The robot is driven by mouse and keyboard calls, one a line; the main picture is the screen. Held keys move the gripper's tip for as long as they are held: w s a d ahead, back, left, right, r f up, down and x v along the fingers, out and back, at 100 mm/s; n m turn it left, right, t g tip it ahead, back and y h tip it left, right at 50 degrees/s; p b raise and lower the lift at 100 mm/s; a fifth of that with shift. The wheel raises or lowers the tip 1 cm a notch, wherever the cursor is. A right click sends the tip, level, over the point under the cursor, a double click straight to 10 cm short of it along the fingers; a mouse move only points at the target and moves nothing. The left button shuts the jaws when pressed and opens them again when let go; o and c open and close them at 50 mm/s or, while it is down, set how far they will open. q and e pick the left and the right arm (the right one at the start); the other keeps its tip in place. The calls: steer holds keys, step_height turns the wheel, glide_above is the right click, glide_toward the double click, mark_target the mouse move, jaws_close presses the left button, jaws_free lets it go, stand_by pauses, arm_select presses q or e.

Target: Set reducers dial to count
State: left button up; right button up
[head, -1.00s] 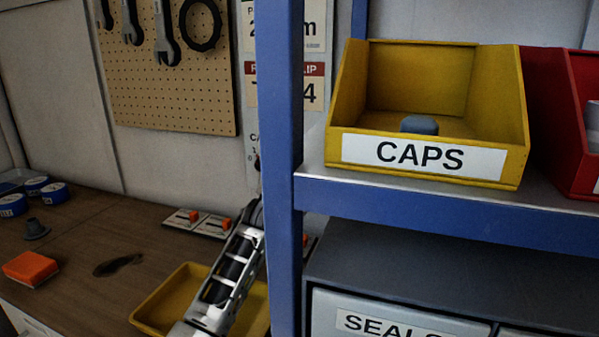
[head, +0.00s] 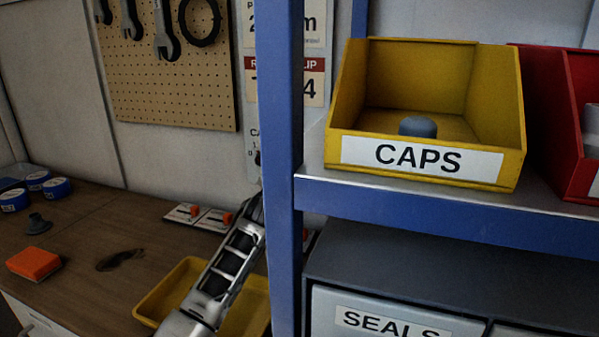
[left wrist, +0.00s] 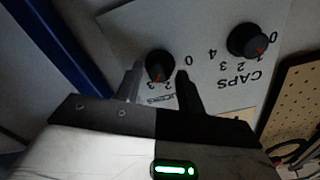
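The reducers dial (left wrist: 160,66) is a black knob with a red mark on a pale wall panel in the left wrist view. Its label is partly covered, ending in "UCERS". My left gripper (left wrist: 160,72) has one finger on each side of this knob; whether they touch it is unclear. The mark seems to point down, toward the 2–3 side, but I cannot read it exactly. The caps dial (left wrist: 248,41) is up to the right, its red mark near 1. In the head view my left arm reaches behind the blue post, hiding the gripper. My right gripper is not in view.
A yellow CAPS bin (head: 425,160) on the blue shelf (head: 420,210) holds one visible grey cap (head: 418,126). A red bin (head: 570,130) is cut off at right. A yellow tray (head: 165,297), an orange block (head: 34,263) and blue rolls (head: 57,188) are on the bench.

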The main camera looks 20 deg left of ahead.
arm_select(q)
steer(key=shift+o, duration=0.6)
steer(key=s+b, duration=0.2)
steer(key=s, duration=1.4)
steer(key=shift+a, duration=0.3)
steer(key=shift+f, duration=0.1)
